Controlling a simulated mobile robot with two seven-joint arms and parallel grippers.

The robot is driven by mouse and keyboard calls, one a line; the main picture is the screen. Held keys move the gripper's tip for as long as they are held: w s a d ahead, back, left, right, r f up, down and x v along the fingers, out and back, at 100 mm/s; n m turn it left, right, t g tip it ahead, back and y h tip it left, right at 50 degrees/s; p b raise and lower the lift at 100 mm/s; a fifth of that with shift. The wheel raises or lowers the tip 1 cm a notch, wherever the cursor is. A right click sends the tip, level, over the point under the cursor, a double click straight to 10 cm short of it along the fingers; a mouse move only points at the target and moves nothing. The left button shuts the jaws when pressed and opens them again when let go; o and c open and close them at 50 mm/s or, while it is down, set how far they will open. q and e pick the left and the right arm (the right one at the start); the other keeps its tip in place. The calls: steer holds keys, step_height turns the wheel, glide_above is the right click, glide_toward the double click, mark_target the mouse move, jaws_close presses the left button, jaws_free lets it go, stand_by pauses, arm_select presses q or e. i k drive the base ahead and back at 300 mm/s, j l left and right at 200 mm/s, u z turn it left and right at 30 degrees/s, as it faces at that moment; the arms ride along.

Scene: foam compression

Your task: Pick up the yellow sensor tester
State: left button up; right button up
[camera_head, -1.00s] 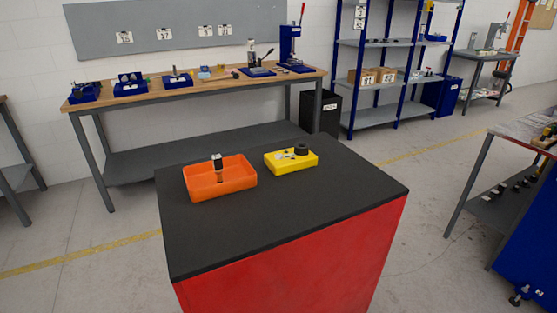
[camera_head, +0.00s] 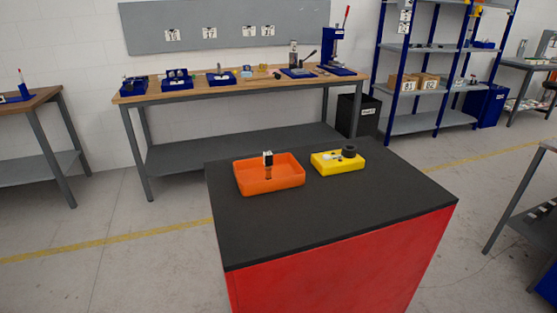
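A yellow box-shaped device (camera_head: 337,164), which looks like the yellow sensor tester, sits on the black top of a red cabinet (camera_head: 330,216). A dark round part (camera_head: 349,151) and small pale pieces are on its upper face. An orange tray (camera_head: 270,182) stands just left of it, apart from it. A small dark and white upright item (camera_head: 268,160) stands in the tray. Neither of my grippers shows in the view.
The cabinet top is bare in front of both items. A wooden workbench (camera_head: 240,92) with blue fixtures stands behind against the wall. Blue shelving (camera_head: 430,85) and a black bin (camera_head: 357,115) are at the back right. Grey floor (camera_head: 110,265) is clear on the left.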

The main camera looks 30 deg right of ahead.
mark_target(338, 158)
steer(key=u, duration=1.4)
steer(key=i+j+u, duration=0.15)
steer(key=u, duration=0.2)
steer(key=i+u, duration=0.35)
steer(key=i+z, duration=0.55)
steer(key=z, duration=0.2)
steer(key=i+z, duration=0.35)
steer(key=i+l+z, duration=0.1)
steer(key=z, duration=0.3)
steer(key=i+z, duration=0.5)
steer(key=z, duration=0.25)
steer(key=i+l+z, duration=0.2)
steer(key=i, duration=0.4)
steer(key=i+j+z, duration=0.15)
steer(key=i, duration=0.45)
steer(key=i+j+z, duration=0.2)
steer(key=i, duration=0.45)
steer(key=i+j+z, duration=0.15)
steer(key=i, duration=0.45)
steer(key=i+l+z, duration=0.1)
steer(key=i+z, duration=0.8)
steer(key=z, duration=0.15)
steer(key=i+l+z, duration=0.1)
steer(key=i+z, duration=0.3)
steer(key=i, duration=0.15)
steer(key=i+j+z, duration=0.1)
steer(key=i+z, duration=0.25)
steer(key=i, duration=0.15)
